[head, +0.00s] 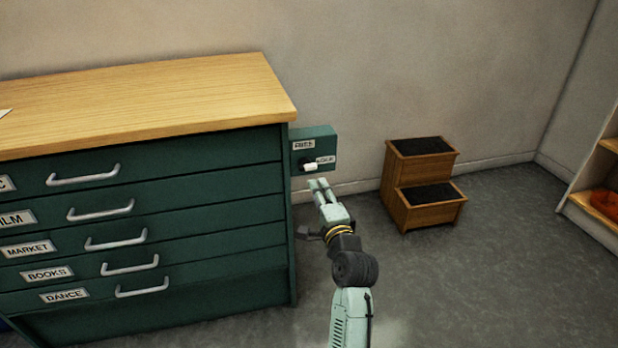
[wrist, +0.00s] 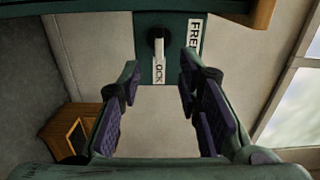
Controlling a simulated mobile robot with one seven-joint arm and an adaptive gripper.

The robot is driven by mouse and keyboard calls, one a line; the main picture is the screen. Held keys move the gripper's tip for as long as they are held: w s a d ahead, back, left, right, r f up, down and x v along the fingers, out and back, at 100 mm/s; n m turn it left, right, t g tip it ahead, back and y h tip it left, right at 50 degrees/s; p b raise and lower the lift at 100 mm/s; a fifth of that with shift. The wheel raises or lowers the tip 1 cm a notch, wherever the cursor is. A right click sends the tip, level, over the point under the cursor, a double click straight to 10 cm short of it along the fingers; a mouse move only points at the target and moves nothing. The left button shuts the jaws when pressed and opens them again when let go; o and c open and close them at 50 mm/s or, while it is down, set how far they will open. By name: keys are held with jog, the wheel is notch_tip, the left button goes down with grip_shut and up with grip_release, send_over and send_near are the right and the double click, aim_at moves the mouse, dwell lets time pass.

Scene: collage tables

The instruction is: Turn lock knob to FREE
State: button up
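The lock knob (head: 309,167) has a black base and a white lever. It sits on a green lock box (head: 326,142) at the right side of the drawer cabinet. In the wrist view the knob's white lever (wrist: 159,47) points at the LOCK label (wrist: 159,72). The FREE label (wrist: 194,36) is to its right there; in the head view it is above the knob. My gripper (head: 319,184) is just below and in front of the knob. In the wrist view its two fingers (wrist: 161,70) are spread apart, with nothing between them, and the knob lies just beyond the tips.
The green cabinet (head: 210,215) has several labelled drawers with metal handles and a wooden top (head: 150,100). A wooden step stool (head: 405,180) stands by the wall to the right. The floor (head: 480,285) in front of the stool is clear. A shelf (head: 592,210) stands at the far right.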

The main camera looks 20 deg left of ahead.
aim_at(307, 169)
jog(key=p+x, duration=0.1)
jog(key=x, duration=0.9)
jog(key=shift+w+a, duration=0.25)
jog(key=shift+c, duration=0.3)
grip_shut()
